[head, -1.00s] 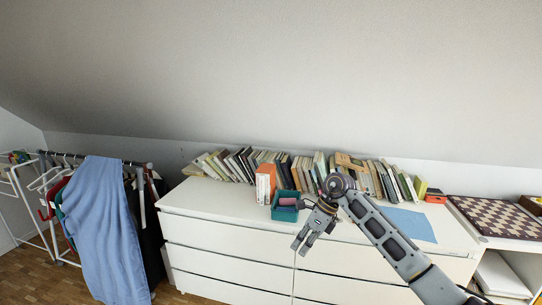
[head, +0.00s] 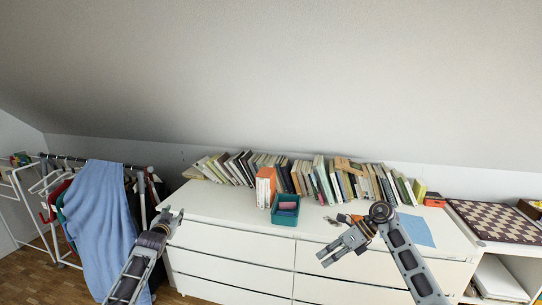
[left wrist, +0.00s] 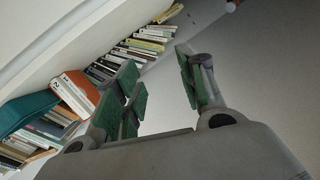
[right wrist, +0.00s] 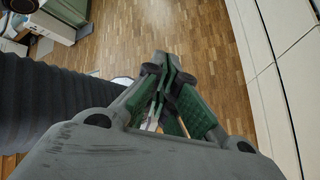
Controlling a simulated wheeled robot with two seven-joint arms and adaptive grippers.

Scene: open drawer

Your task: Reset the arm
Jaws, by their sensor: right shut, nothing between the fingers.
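My left gripper (head: 171,215) is raised in front of the left end of the white dresser (head: 215,205) in the head view. In the left wrist view its green-padded fingers (left wrist: 160,95) stand apart with nothing between them. My right gripper (head: 325,260) is in front of the dresser's right half in the head view, pointing left and down. In the right wrist view its fingers (right wrist: 163,70) are together and hold nothing, above the wooden floor (right wrist: 150,35). The dresser's drawers look closed where they show.
On the dresser stand a row of books (head: 300,175), an orange-and-white book block (head: 265,186) and a teal bin (head: 284,216) with a pink item (head: 288,206) in it. A blue sheet (head: 416,230) lies to the right. A clothes rack with a blue garment (head: 100,215) stands at the left.

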